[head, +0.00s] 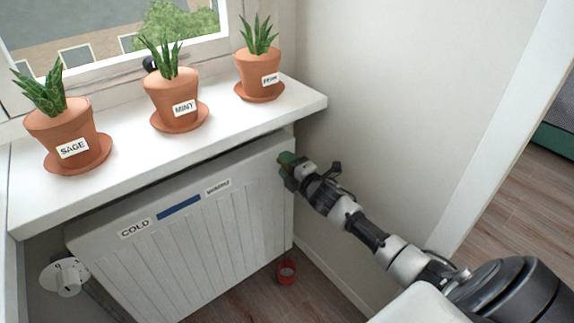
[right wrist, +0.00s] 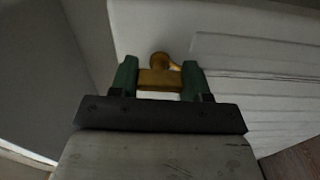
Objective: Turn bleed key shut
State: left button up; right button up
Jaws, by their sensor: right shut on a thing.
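The white ribbed radiator (head: 205,225) hangs under the window sill. My right gripper (head: 288,162) is at the radiator's upper right end, close to the wall corner. In the right wrist view, its two green fingers (right wrist: 160,80) are shut on the brass bleed key (right wrist: 160,82). A round brass part (right wrist: 159,60) shows just beyond the key, beside the radiator's edge. In the head view the gripper hides the key. My left gripper is not in view.
Pots labelled SAGE (head: 65,133), MINT (head: 172,100) and a third one (head: 258,72) stand on the sill (head: 215,108) above. A red cup (head: 286,271) stands on the floor below. A white valve knob (head: 65,277) is at the radiator's lower left. The wall is close at right.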

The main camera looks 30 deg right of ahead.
jog(key=m+p, duration=0.2)
jog(key=m, duration=0.1)
jog(key=shift+r, duration=0.1)
jog(key=m+p, duration=0.2)
jog(key=m, duration=0.1)
jog(key=shift+m+p, duration=0.35)
jog(key=shift+m, duration=0.05)
jog(key=m+p, duration=0.3)
jog(key=m, duration=0.4)
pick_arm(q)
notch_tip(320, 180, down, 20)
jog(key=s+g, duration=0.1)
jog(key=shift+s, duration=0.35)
pick_arm(e)
jog(key=shift+f+m, duration=0.2)
jog(key=shift+m, duration=1.7)
jog(key=o, duration=0.9)
pick_arm(q)
jog(key=shift+p, duration=0.3)
